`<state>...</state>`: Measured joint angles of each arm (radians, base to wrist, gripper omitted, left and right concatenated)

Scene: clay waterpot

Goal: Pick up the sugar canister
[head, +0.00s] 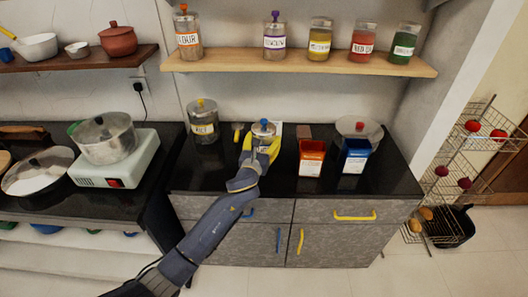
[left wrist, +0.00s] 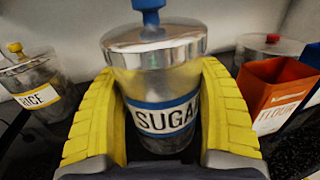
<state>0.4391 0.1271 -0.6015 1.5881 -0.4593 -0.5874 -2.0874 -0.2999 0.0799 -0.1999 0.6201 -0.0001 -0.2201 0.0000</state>
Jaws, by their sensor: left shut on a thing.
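The sugar canister (left wrist: 165,85) is a clear jar with a metal lid, a blue knob and a blue-edged label, of which "SUGA" shows in the left wrist view. It also shows in the head view (head: 264,129), at the back of the black counter. My left gripper (left wrist: 160,120) has yellow padded fingers on both sides of the canister and is shut on it; it also shows in the head view (head: 260,148). The canister looks upright. I cannot tell whether its base touches the counter. My right gripper is in neither view.
The rice canister (head: 203,121) stands to the left, apart from the gripper. An orange flour box (head: 311,158) and a blue box (head: 353,155) stand to the right. A wooden shelf (head: 300,64) with several jars hangs above. The black counter's front (head: 300,190) is clear.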

